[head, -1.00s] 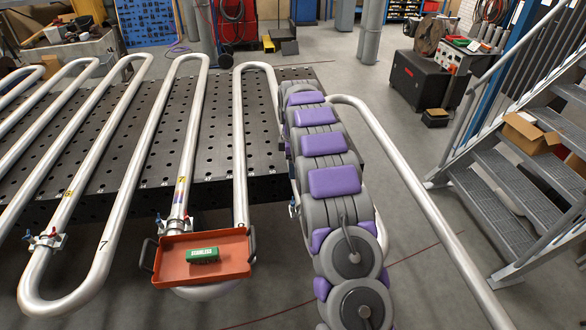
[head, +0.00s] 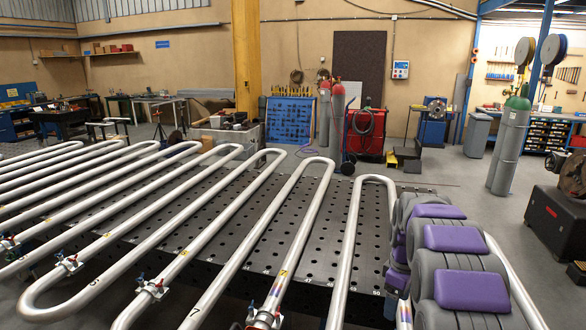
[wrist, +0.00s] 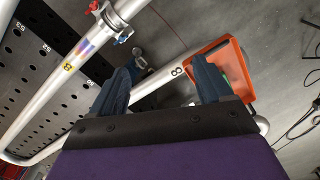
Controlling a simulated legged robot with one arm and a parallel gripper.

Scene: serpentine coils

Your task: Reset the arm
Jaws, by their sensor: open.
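My gripper (wrist: 160,82) shows in the wrist view with its two dark blue fingers spread apart and nothing between them. An orange-red tray (wrist: 207,54) lies beyond the right finger, which covers part of it. A strip of green (wrist: 229,63) shows inside the tray, mostly hidden. My arm, grey with purple pads, fills the lower right of the head view. My gripper and the tray are out of the head view.
Silver serpentine pipes (head: 225,255) run over a black perforated table (head: 270,232) left of my arm. Valves with red and blue handles (head: 150,288) sit on them. Gas cylinders (head: 510,140) and a dark machine (head: 555,225) stand right. Grey floor (head: 455,180) is open between.

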